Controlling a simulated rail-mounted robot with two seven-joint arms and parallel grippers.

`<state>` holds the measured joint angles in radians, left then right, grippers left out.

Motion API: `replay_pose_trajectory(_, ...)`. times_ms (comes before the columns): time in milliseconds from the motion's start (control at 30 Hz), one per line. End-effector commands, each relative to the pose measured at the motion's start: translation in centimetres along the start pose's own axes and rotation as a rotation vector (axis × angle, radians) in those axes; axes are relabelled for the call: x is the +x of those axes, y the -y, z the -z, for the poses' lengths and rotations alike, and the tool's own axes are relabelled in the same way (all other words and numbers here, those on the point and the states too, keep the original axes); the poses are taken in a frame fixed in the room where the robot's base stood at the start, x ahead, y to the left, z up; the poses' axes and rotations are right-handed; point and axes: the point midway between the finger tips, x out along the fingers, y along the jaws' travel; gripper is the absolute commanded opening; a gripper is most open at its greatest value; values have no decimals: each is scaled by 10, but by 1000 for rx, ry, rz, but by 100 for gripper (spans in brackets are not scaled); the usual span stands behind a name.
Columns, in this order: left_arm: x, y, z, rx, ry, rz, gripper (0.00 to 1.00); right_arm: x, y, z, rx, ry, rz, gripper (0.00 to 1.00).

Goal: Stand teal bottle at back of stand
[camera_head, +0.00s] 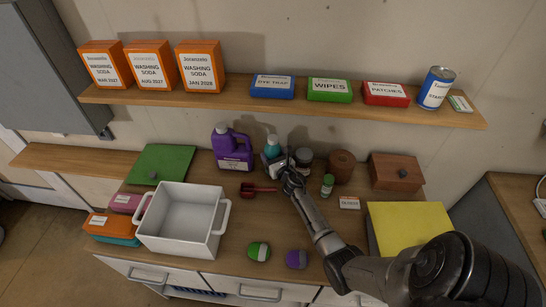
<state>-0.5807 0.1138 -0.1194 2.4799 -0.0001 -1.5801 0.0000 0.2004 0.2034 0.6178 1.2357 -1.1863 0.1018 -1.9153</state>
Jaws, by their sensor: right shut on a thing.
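The teal bottle (272,147) is near the back of the wooden stand top (225,268), just right of a purple jug. Its upper part shows; its lower part is hidden behind my gripper. My right gripper (276,165) reaches in from the lower right and is shut on the teal bottle. I cannot tell whether the bottle's base touches the wood. My left gripper is not in view.
The purple jug (232,149) stands close left of the bottle. A dark-lidded jar (304,157) and a brown roll (341,167) stand close right. A red scoop (258,190) lies in front. A loaded shelf (225,95) runs above. A white tub (181,241) stands front left.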

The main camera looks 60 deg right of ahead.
Motion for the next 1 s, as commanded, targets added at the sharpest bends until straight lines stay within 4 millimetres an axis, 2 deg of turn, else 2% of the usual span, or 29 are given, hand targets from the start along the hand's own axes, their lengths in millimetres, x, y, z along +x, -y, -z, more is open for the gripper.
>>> replay_pose_trajectory(333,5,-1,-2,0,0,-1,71,1,0,3,-1,3,0,24)
replay_pose_trajectory(367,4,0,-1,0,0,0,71,0,0,2,-1,1,0,72)
replay_pose_trajectory(600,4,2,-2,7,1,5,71,0,0,2,0,0,0,94)
replay_pose_trajectory(833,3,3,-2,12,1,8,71,0,0,2,0,0,0,94)
replay_pose_trajectory(967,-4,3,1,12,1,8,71,0,0,-4,1,0,0,94)
replay_pose_trajectory(1000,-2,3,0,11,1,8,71,-5,0,-1,-2,-1,0,94)
